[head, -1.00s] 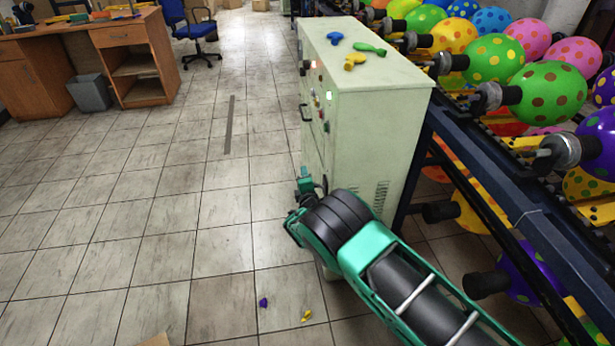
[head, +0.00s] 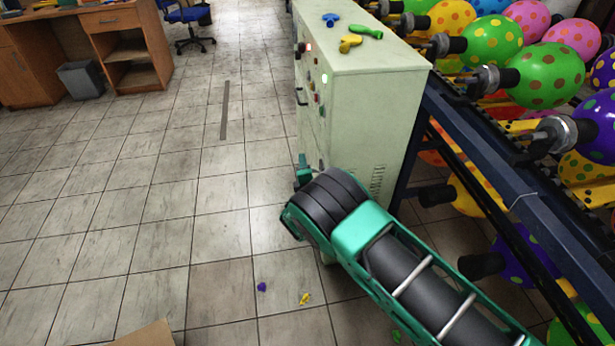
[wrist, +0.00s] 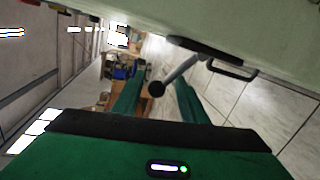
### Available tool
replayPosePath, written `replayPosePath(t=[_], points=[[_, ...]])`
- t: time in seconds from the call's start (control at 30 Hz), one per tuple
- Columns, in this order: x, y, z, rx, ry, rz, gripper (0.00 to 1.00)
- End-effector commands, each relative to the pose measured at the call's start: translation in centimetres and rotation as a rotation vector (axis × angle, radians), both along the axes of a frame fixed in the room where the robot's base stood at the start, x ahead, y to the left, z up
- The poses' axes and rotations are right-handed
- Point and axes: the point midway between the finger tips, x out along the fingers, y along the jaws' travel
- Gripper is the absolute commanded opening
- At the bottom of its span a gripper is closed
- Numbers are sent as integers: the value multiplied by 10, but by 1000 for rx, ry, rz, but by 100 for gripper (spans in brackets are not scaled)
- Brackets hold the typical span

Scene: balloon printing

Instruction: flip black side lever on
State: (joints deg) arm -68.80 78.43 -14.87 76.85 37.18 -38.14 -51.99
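The black side lever (wrist: 178,74) shows in the wrist view as a grey shaft with a round black knob, sticking out from the pale green cabinet (wrist: 260,25). Its knob appears in the gap between the two green fingers of my gripper (wrist: 160,80). The fingers are apart and hold nothing; the knob looks farther out than the fingertips, but the depth is hard to judge. In the head view my gripper (head: 303,172) is beside the left face of the cabinet (head: 365,110), low down and mostly hidden by my arm. A dark part (head: 299,49) at the panel's upper far edge may be the lever.
A black door handle (wrist: 232,70) sits near the lever; it also shows in the head view (head: 300,97). Balloon scraps (head: 350,43) lie on the cabinet top. A balloon rack (head: 490,150) stands to the right. Floor to the left is mostly clear, with a carton (head: 148,335) at the front.

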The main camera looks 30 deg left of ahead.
Motion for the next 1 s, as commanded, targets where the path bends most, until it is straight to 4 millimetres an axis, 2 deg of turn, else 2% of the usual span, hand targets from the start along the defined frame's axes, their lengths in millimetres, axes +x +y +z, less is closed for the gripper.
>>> replayPosePath(t=[0.2, 0.4, 0.6, 1.0], points=[[-33, -22, 6, -4, 2, -1, 39], [-53, -37, 10, -5, 1, -4, 39], [-60, -42, 12, -4, 1, -3, 39], [-60, -42, 12, -4, 1, -3, 39]])
